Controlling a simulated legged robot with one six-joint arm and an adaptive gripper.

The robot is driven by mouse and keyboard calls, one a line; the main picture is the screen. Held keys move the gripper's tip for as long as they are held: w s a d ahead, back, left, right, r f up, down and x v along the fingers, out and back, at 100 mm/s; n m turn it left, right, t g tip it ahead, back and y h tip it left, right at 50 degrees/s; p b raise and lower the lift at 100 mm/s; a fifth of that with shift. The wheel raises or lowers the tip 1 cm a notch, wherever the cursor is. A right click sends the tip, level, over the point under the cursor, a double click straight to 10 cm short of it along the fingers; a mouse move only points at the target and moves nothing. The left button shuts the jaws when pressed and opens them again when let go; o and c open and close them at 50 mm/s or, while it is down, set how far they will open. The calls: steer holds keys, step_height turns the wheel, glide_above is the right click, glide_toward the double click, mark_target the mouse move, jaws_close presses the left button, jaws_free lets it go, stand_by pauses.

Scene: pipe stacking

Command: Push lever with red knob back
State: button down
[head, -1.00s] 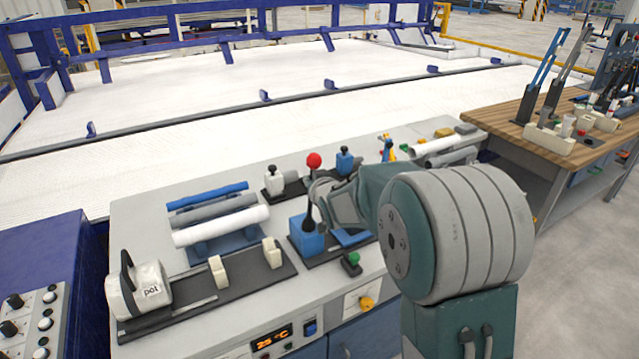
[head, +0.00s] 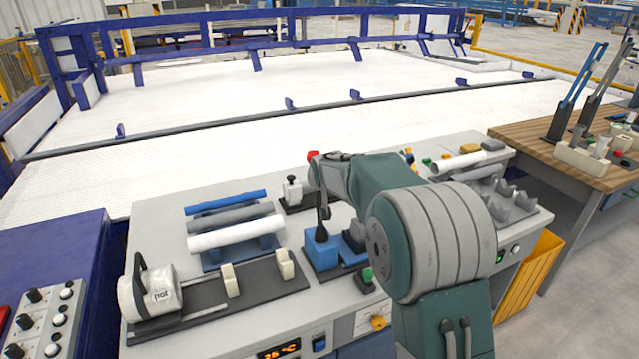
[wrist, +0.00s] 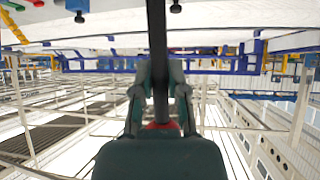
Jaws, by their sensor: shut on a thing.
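The red knob (head: 313,155) shows at the tip of my gripper (head: 320,171) in the head view. A dark lever shaft (head: 322,212) rises below the gripper from a blue base (head: 321,251) on the grey bench. In the wrist view the shaft (wrist: 157,45) runs between the two fingers of my gripper (wrist: 160,95). A sliver of the red knob (wrist: 161,126) shows behind the fingers there. My gripper is shut on the lever. The fingers hide part of the shaft and knob.
A small white-knobbed lever (head: 292,190) stands close by. More pipes (head: 473,160) lie to the right. A wooden table (head: 538,141) is farther right.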

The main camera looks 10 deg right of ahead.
steer(key=shift+w+a+f+g, duration=0.15)
steer(key=shift+w+g, duration=0.15)
steer(key=shift+w, duration=0.15)
steer(key=c, duration=0.6)
jaws_free()
steer(key=shift+w+a, duration=0.15)
steer(key=shift+c, duration=0.2)
steer(key=a+v, duration=0.1)
steer(key=v, duration=1)
steer(key=shift+s+d+r, duration=0.3)
steer(key=shift+s+d, duration=0.05)
steer(key=shift+d, duration=0.1)
